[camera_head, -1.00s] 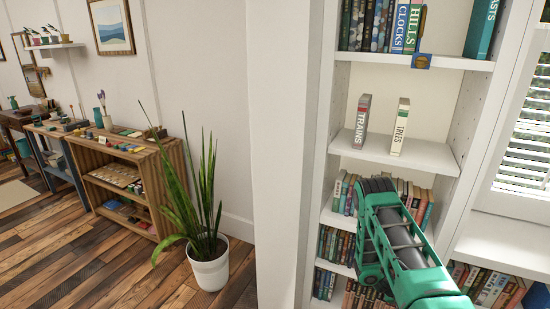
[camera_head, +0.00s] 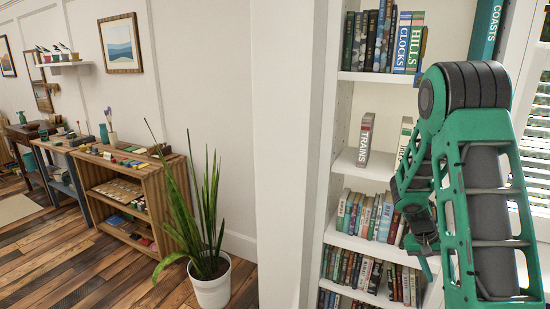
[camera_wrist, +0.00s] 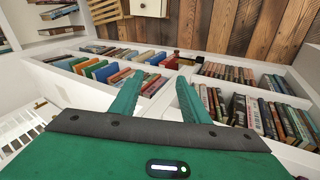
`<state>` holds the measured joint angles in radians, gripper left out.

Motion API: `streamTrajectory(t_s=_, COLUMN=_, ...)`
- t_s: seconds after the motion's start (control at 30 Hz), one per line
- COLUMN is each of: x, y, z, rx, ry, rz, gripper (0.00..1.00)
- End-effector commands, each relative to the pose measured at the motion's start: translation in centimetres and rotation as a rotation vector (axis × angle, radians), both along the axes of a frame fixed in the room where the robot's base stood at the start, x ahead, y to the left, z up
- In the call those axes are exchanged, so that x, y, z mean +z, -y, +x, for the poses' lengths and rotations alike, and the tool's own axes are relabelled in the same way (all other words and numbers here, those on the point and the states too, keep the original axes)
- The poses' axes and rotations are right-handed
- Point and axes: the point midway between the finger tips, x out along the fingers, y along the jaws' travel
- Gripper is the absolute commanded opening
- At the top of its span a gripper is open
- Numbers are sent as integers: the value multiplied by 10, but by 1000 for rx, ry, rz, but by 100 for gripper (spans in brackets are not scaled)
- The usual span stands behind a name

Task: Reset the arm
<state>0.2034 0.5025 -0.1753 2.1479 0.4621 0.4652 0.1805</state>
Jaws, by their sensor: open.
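My arm shows at the right of the head view, folded with its elbow high in front of the bookcase. My gripper (camera_wrist: 157,92) is seen best in the wrist view, where its two green fingers stand apart with nothing held between them. Rows of books lie beyond the fingers there. In the head view the fingers are not clear against my folded arm.
The white bookcase (camera_head: 340,172) stands close ahead, with a TRAINS book (camera_head: 365,139) and a partly hidden TREES book (camera_head: 404,138) on one shelf. A potted plant (camera_head: 211,282) and a low wooden shelf unit (camera_head: 136,190) stand left. Plank floor (camera_head: 60,262) is open there.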

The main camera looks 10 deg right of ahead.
Motion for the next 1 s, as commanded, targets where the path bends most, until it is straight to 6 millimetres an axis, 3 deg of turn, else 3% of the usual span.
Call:
streamTrajectory(t_s=0.03, x=16, y=-7, z=-7, rx=-3, ry=13, rz=18, gripper=42)
streamTrajectory(t_s=0.2, x=59, y=-33, z=-34, rx=-2, ry=37, rz=94, gripper=42)
streamTrajectory(t_s=0.5, x=119, y=-85, z=-92, rx=26, ry=79, rz=229, gripper=42)
streamTrajectory(t_s=0.8, x=159, y=-140, z=-158, rx=88, ry=118, rz=360, gripper=42)
streamTrajectory(t_s=1.0, x=173, y=-174, z=-200, rx=143, ry=139, rz=437, gripper=42)
